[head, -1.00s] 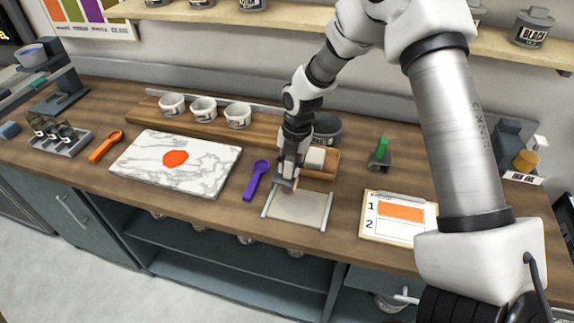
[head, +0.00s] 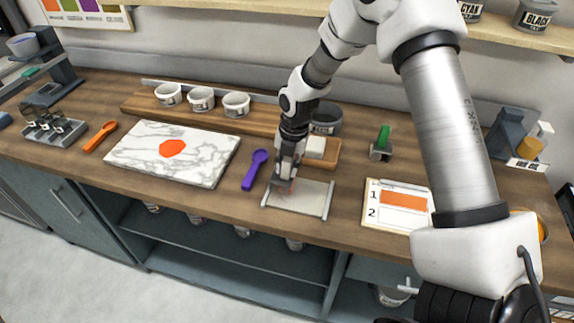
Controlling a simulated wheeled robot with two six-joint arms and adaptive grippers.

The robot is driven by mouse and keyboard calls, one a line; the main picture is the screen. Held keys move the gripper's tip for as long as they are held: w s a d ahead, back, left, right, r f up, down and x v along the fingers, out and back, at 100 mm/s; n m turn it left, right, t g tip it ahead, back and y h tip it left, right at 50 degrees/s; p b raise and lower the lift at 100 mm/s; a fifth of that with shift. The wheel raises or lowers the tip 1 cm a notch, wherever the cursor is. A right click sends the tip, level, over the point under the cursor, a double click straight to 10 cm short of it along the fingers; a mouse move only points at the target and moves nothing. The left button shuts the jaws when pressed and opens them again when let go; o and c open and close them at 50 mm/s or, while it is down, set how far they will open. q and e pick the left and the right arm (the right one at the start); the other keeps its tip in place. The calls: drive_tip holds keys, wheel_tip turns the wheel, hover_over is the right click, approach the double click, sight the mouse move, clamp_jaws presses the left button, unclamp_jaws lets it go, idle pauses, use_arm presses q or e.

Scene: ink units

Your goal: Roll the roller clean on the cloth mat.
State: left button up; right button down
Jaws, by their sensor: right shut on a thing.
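The pale cloth mat (head: 305,197) lies in a frame with metal side rails near the front edge of the counter. My right gripper (head: 285,186) points down over the mat's left part and is shut on the roller. The roller is mostly hidden by the gripper; only a small reddish bit shows low at the fingers. I cannot tell whether the roller touches the cloth. My left gripper is out of view.
A marble slab (head: 205,171) with an orange ink patch (head: 172,148) lies to the left. A purple spatula (head: 254,170) lies between slab and mat. A clipboard card (head: 398,217) with an orange swatch is right. Cups (head: 201,99) stand behind.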

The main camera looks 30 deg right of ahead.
drive_tip(key=shift+f+b, duration=0.4)
drive_tip(key=shift+f, duration=0.2)
drive_tip(key=shift+d+r, duration=0.1)
